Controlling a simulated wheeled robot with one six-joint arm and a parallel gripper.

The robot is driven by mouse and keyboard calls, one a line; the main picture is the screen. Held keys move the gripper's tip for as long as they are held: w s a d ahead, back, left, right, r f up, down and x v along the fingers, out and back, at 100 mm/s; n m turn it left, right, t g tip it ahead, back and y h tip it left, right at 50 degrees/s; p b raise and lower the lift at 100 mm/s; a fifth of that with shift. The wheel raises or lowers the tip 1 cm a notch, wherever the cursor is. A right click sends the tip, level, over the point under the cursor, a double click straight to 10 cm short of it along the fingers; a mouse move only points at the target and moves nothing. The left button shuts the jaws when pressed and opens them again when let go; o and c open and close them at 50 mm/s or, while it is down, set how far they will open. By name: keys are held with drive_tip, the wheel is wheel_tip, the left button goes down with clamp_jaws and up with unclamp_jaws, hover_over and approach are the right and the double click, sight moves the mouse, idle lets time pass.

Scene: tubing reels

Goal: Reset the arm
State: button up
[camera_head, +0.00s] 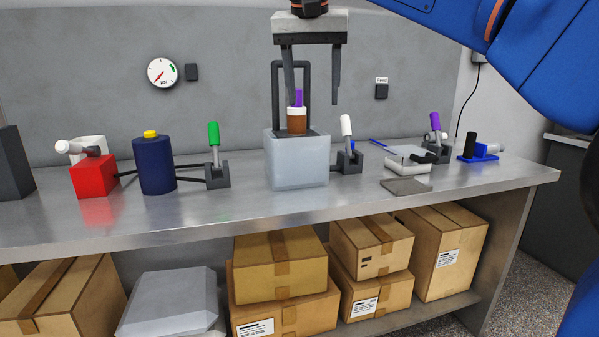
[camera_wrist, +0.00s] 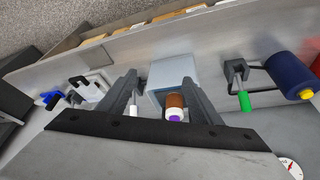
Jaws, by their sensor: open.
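My gripper (camera_head: 312,92) is open and empty, pointing down above the bench near a pale grey block (camera_head: 297,163). On that block stands a brown reel (camera_head: 297,123) with a white rim and a purple peg (camera_head: 298,97) rising from its top, in front of a dark upright frame (camera_head: 277,85). The fingers are above and around the line of sight to the reel; I cannot tell their exact depth. In the wrist view, the reel (camera_wrist: 176,104) and the block (camera_wrist: 170,72) show between the two fingers (camera_wrist: 160,100).
On the metal bench (camera_head: 110,220) stand a red box (camera_head: 93,177), a navy cylinder (camera_head: 155,168) with a yellow cap, and levers with green (camera_head: 214,134), white (camera_head: 346,125) and purple (camera_head: 435,121) handles. A wall gauge (camera_head: 162,73) hangs behind.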

drive_tip(key=s+d+f+n, duration=0.1)
drive_tip(key=s+d+f, duration=0.4)
drive_tip(key=d+f, duration=0.4)
drive_tip(key=s+d+f, duration=0.5)
drive_tip(key=d+f, duration=0.4)
drive_tip(key=s+d+f, duration=0.4)
drive_tip(key=s+f, duration=0.3)
drive_tip(key=f, duration=0.5)
drive_tip(key=s+d+f, duration=0.4)
drive_tip(key=s+f, duration=0.4)
drive_tip(key=f, duration=0.4)
drive_tip(key=shift+s+d+f+n+y, duration=0.15)
drive_tip(key=shift+n+y, duration=0.25)
